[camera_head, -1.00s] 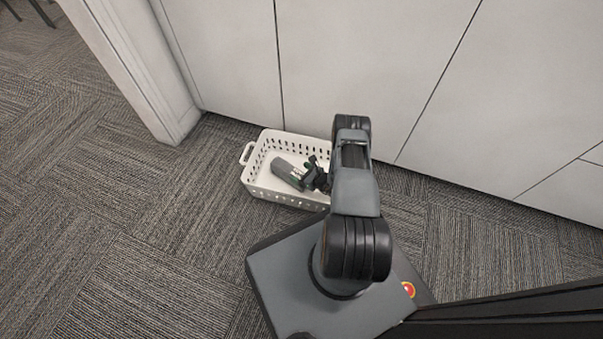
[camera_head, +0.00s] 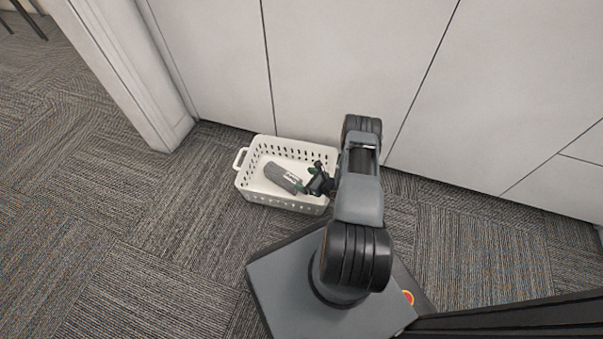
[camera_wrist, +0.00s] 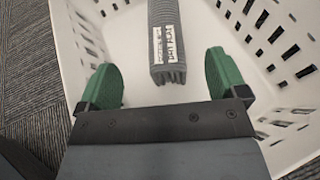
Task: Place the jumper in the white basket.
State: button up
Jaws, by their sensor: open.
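The jumper is a dark grey, ribbed, folded bundle (camera_head: 284,178) with a white printed label. It lies inside the white basket (camera_head: 243,185), and its near end shows in the wrist view (camera_wrist: 167,22). My gripper (camera_head: 309,177) is over the right part of the basket. In the wrist view my gripper (camera_wrist: 163,80) has its two green fingers wide apart, with the jumper's near end between and just beyond them, touching neither. The far end of the jumper is cut off in the wrist view. My arm hides the basket's right end in the head view.
The basket stands on grey patterned carpet (camera_head: 120,230), close to a white panelled wall (camera_head: 330,70). A white post (camera_head: 125,75) stands at the upper left. Open carpet lies to the left of the basket.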

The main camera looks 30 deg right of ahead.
jog(key=a+r+n+g+y, duration=0.1)
jog(key=a+r+n+g, duration=0.3)
jog(key=r, duration=0.4)
jog(key=w+a+r+n+g+y, duration=0.1)
jog(key=a+r+n+g+y, duration=0.15)
jog(key=r+n, duration=0.5)
jog(key=a+r+n+g+y, duration=0.1)
jog(key=a+r+n+g, duration=0.2)
jog(key=r, duration=0.7)
jog(key=s+a+r+n+h, duration=0.3)
jog(key=s+r+n+h, duration=0.8)
jog(key=s+r+n, duration=0.5)
jog(key=shift+s+v, duration=0.3)
jog(key=shift+v, duration=1.25)
notch_tip(320, 180, up, 42)
jog(key=t+p, duration=0.1)
jog(key=p, duration=3.9)
jog(key=shift+s+r+p, duration=0.15)
jog(key=shift+r+p, duration=0.1)
jog(key=shift+p, duration=0.05)
